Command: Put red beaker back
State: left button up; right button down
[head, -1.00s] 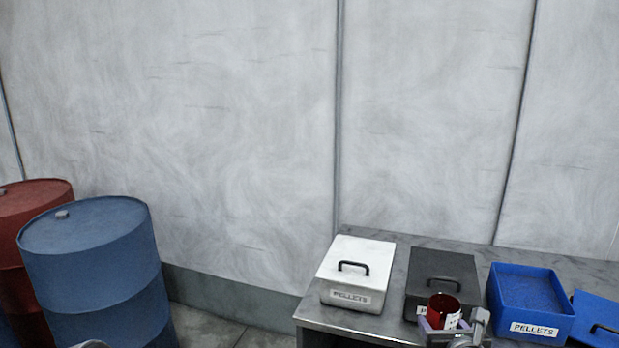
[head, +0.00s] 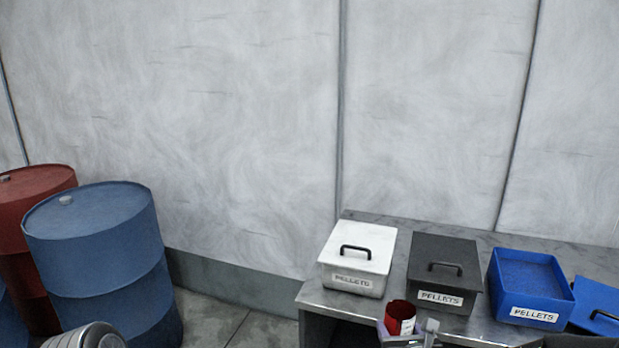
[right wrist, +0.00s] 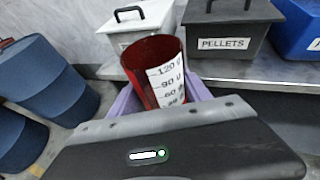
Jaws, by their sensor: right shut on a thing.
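The red beaker (head: 399,316) has a white scale label and is open at the top. My right gripper (head: 402,338) is shut on it and holds it in front of the table's front edge. In the right wrist view the beaker (right wrist: 150,65) stands up between the purple fingers, tilted a little, and its inside looks dark red with no contents that I can make out. Its lower part is hidden by the gripper body. A grey rounded part of my left arm shows at the bottom left of the head view, but the left gripper's fingers do not show.
A grey metal table (head: 325,297) bears a lidded white pellets box (head: 357,258), a lidded black pellets box (head: 443,272) and an open blue pellets box (head: 533,289). A blue lid (head: 597,304) lies at the right. Blue (head: 100,250) and red (head: 35,215) barrels stand at left.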

jog(key=shift+r, duration=0.25)
